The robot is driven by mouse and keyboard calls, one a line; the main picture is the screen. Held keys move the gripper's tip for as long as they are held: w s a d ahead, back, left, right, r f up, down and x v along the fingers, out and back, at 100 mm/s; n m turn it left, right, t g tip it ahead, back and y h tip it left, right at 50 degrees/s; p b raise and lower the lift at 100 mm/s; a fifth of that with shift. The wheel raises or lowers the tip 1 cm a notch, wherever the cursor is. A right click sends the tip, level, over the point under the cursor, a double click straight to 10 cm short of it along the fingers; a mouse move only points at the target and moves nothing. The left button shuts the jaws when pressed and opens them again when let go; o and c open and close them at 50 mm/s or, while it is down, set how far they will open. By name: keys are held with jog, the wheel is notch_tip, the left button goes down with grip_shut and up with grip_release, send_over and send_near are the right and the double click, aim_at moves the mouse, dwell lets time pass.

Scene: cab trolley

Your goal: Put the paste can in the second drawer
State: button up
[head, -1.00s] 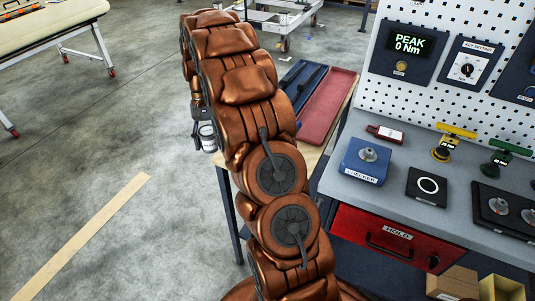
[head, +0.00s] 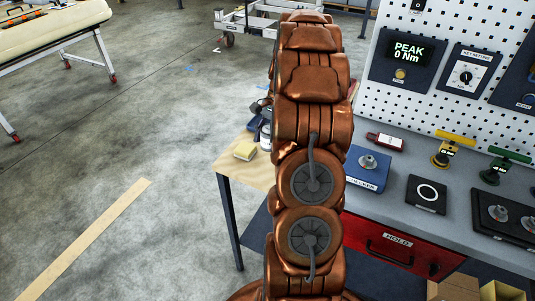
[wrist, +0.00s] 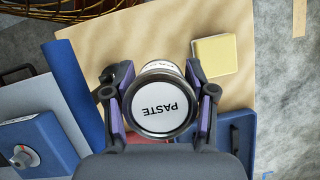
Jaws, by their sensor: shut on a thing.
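The paste can (wrist: 160,104) is a short can with a white lid marked PASTE and a dark rim. My gripper (wrist: 159,72) is shut on it, one finger on each side, in the wrist view. Pale wooden tabletop shows below the can. In the head view my arm hides most of the gripper and can. A red drawer (head: 380,248) labelled HOLD sits under the grey bench, its front looking shut and partly covered by my arm. I cannot tell which drawer is the second.
A yellow block (head: 244,150) lies on the wooden table (head: 232,172), left of the bench. A blue tray (wrist: 238,132) lies near the gripper. The blue checker box (head: 366,168) and other devices stand on the bench. Cardboard boxes (head: 458,288) stand below the drawer.

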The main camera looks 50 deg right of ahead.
aim_at(264, 165)
jog(key=shift+f+p, duration=1)
jog(key=shift+f, duration=2.35)
jog(key=shift+f, duration=0.1)
jog(key=o, duration=1.1)
jog(key=shift+o, duration=0.2)
jog(key=b+v, duration=0.4)
jog(key=v, duration=0.8)
jog(key=shift+a, duration=0.1)
